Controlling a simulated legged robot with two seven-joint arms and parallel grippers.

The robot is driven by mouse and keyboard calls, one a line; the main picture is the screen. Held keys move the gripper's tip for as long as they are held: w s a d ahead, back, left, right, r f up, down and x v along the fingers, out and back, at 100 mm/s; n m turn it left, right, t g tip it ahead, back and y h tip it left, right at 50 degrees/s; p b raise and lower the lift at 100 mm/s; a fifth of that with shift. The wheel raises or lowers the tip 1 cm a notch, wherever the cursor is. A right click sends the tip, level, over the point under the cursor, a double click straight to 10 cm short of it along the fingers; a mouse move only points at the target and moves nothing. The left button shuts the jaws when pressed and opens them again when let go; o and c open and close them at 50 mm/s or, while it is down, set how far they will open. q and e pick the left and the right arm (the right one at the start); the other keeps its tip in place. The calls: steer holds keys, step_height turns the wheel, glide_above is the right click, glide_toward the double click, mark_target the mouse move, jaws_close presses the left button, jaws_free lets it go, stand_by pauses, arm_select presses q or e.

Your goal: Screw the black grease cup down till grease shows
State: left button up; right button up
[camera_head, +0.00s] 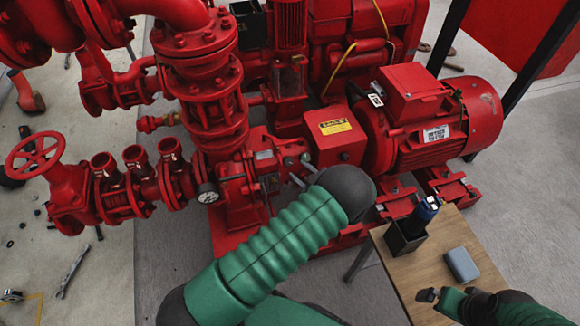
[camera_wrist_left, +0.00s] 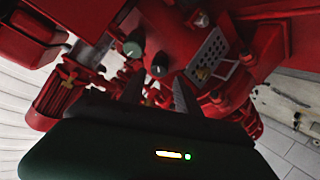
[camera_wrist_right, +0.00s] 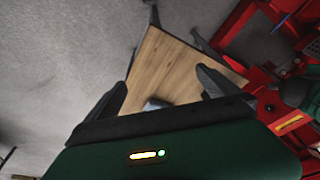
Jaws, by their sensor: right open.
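Two small round cups show on the red pump housing in the left wrist view: a grey-green one (camera_wrist_left: 132,48) and a darker, black-looking one (camera_wrist_left: 160,70). I take the darker one as the black grease cup; I cannot make out any grease on it. My left gripper (camera_head: 302,173) points at the housing, its fingers apart. In the left wrist view its fingertips (camera_wrist_left: 155,84) lie either side of the line to the dark cup, with no visible contact. My right gripper (camera_head: 435,296) is open and empty above the wooden table (camera_head: 420,270).
The red motor (camera_head: 440,125), a gauge (camera_head: 208,193) and pipework surround the housing. A wrench (camera_head: 72,272) lies on the floor at left.

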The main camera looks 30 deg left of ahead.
mark_target(290, 163)
arm_select(q)
steer(key=b+x, duration=0.1)
steer(key=x, duration=0.4)
steer(key=shift+w+a+f+b, duration=0.1)
steer(key=shift+a+f+b, duration=0.15)
steer(key=shift+b, duration=0.1)
arm_select(e)
steer(key=shift+s+x, duration=0.25)
steer(key=shift+x, duration=0.9)
arm_select(q)
steer(key=shift+w+a, duration=0.25)
steer(key=shift+a, duration=0.25)
arm_select(e)
steer(key=shift+d+f, duration=0.1)
steer(key=shift+f, duration=0.1)
arm_select(q)
steer(key=shift+c, duration=0.3)
jaws_close()
